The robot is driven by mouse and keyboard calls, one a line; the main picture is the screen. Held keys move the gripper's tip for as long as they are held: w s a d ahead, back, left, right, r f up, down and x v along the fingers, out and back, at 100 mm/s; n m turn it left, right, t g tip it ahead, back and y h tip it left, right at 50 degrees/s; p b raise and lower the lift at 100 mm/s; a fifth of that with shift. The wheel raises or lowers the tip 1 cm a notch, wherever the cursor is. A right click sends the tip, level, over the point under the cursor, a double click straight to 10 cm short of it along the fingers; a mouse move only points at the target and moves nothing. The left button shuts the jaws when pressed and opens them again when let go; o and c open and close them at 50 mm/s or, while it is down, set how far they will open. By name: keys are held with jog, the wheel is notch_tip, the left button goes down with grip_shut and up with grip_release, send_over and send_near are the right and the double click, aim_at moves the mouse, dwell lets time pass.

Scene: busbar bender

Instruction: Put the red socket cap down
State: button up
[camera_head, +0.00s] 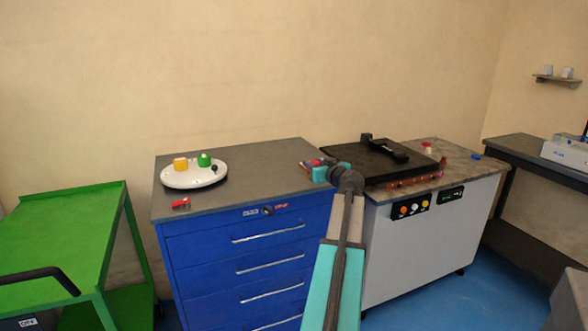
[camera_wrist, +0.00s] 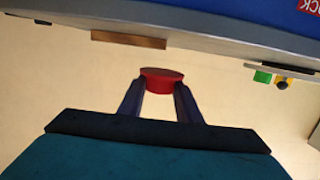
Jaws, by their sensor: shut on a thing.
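The red socket cap (camera_wrist: 162,77) is held between the two fingertips of my gripper (camera_wrist: 160,92) in the wrist view. It appears in the air, with the wall behind it and a tabletop edge across the top of that upside-down-looking picture. In the head view my gripper (camera_head: 312,163) is over the right part of the blue cabinet's grey top, beside the black press. A white round tray (camera_head: 178,183) on the cabinet's left carries a yellow cap (camera_head: 180,164), a green cap (camera_head: 204,160) and a small black piece (camera_head: 214,168).
A red item (camera_head: 181,203) lies near the front left of the grey cabinet top (camera_head: 245,185); the middle is clear. The black press (camera_head: 365,160) stands on the machine at right, with a red knob (camera_head: 427,146) and blue ring (camera_head: 475,156). A green cart (camera_head: 60,235) is at left.

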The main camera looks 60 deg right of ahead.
jog(key=p, duration=0.1)
send_over(294, 174)
jog(key=shift+a+f, duration=0.1)
jog(key=shift+f, duration=0.3)
jog(key=shift+f, duration=0.1)
jog(key=shift+f, duration=1.65)
jog(key=shift+f, duration=0.1)
jog(key=o, duration=0.8)
jog(key=shift+c, duration=0.2)
jog(key=shift+b+v, duration=0.5)
jog(key=shift+v, duration=5.55)
jog(key=shift+w, duration=0.1)
